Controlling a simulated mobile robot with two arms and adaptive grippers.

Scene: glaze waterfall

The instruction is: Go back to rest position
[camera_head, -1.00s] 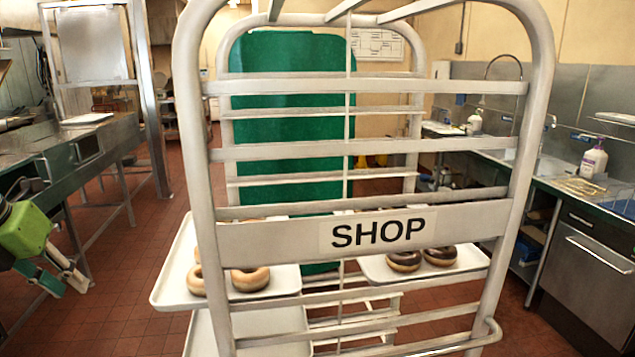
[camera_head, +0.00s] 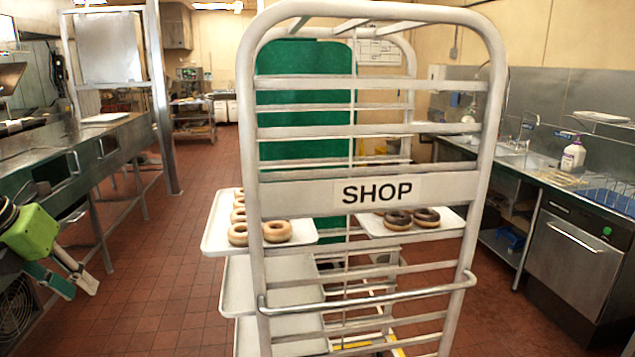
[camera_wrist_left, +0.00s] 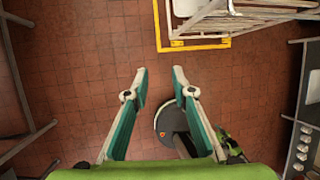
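My left gripper (camera_head: 77,285) hangs at the left of the head view, pointing down. Its green body and two fingers show beside the steel counter. My right gripper is not in the head view. A small green and dark part of mine shows at the lower right of the left wrist view, too small and covered to read as open or shut.
A pale rack (camera_head: 420,190) labelled SHOP stands ahead. Its left tray (camera_head: 215,238) holds several glazed doughnuts, its right tray (camera_head: 440,228) dark-glazed ones. Steel counters line the left (camera_head: 90,135) and right (camera_head: 510,160). Yellow tape (camera_wrist_left: 195,46) marks floor by the rack. The tiled aisle left is clear.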

